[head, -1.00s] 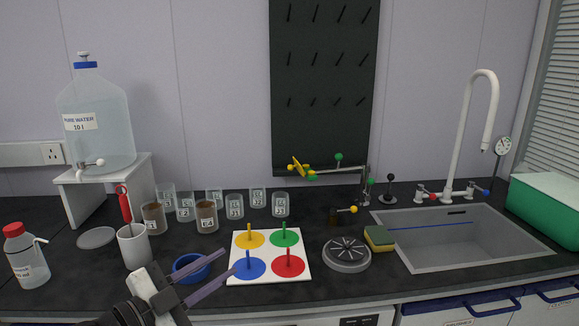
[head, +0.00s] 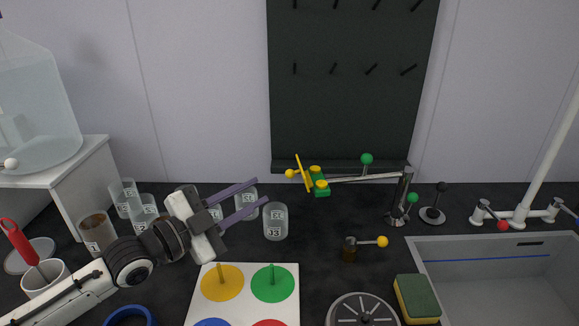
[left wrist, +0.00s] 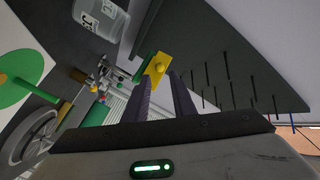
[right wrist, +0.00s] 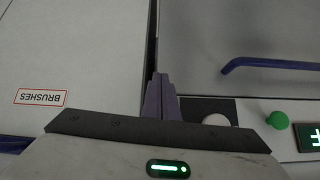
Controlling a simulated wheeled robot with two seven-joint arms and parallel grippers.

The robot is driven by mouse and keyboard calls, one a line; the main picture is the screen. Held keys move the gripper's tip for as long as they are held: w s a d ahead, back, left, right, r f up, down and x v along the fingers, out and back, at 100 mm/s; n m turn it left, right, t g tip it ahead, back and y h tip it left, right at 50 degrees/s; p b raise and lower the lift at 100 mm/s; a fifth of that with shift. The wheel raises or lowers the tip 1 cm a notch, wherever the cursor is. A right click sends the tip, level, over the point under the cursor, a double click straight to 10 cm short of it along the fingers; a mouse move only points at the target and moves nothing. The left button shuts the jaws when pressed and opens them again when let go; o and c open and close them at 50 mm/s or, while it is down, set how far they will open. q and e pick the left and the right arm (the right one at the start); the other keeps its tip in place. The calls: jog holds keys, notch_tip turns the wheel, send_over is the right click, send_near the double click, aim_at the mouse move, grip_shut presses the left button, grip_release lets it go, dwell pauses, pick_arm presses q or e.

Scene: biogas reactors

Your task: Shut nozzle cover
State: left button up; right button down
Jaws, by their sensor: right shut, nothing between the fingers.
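The yellow nozzle cover (head: 302,174) stands tilted up at the left end of a metal arm, beside the green nozzle block (head: 321,188). It also shows beyond my left fingertips in the left wrist view (left wrist: 157,67). My left gripper (head: 262,191) is open and empty, left of the cover and apart from it, its fingers pointing right towards it. My right gripper (right wrist: 160,76) is shut and empty; it shows only in the right wrist view, in front of cabinet fronts.
Beaker J3 (head: 275,222) and other beakers stand near my left gripper. A yellow-knobbed valve (head: 365,244), sponge (head: 418,298) and sink (head: 500,285) lie to the right. The pegboard (head: 350,90) is behind.

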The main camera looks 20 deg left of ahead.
pick_arm(q)
jog(key=p+x, duration=0.1)
jog(key=x, duration=0.8)
jog(key=shift+d, duration=0.1)
grip_shut()
